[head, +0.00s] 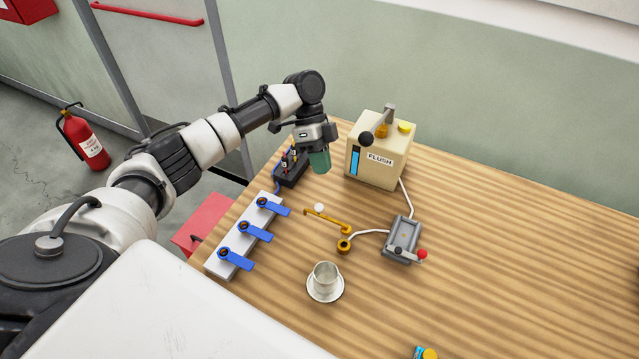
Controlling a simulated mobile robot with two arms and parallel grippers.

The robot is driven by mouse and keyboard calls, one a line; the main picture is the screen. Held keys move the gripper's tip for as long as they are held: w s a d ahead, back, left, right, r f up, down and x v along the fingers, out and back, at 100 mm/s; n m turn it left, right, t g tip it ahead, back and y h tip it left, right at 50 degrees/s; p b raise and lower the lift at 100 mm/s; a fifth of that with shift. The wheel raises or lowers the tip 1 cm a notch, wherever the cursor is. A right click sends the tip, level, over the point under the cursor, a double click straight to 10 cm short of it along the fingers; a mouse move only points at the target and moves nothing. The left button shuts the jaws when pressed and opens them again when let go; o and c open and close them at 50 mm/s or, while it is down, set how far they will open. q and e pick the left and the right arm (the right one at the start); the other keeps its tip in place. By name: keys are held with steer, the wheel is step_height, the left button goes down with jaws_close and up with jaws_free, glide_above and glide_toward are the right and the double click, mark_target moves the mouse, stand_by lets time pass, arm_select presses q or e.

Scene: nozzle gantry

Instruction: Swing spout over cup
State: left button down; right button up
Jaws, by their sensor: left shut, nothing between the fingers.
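The spout (327,220) is a thin yellow-orange arm low over the wooden table, with a pale round knob near its left part. Its right end is near an orange round base (344,245). The spout points to the upper left, away from the cup. A light grey cup (325,274) stands upright on a white saucer (325,292), below the base in the picture. My left gripper (320,164) has green fingertips, is shut and empty, and hangs above the table beyond the spout, apart from it. My right gripper is not in view.
A cream box labelled FLUSH (377,152) with a black-knobbed lever stands at the back. A grey device with a red knob (403,240) is at right, joined by white tubes. A strip with three blue levers (245,235) and a dark switch box (290,168) are at left.

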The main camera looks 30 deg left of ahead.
arm_select(q)
steer(key=s+d+f+p, duration=0.2)
steer(key=s+f+p, duration=0.1)
steer(key=s, duration=0.1)
steer(key=shift+s+d, duration=0.15)
steer(key=shift+s, duration=0.2)
steer(key=shift+w+f, duration=0.1)
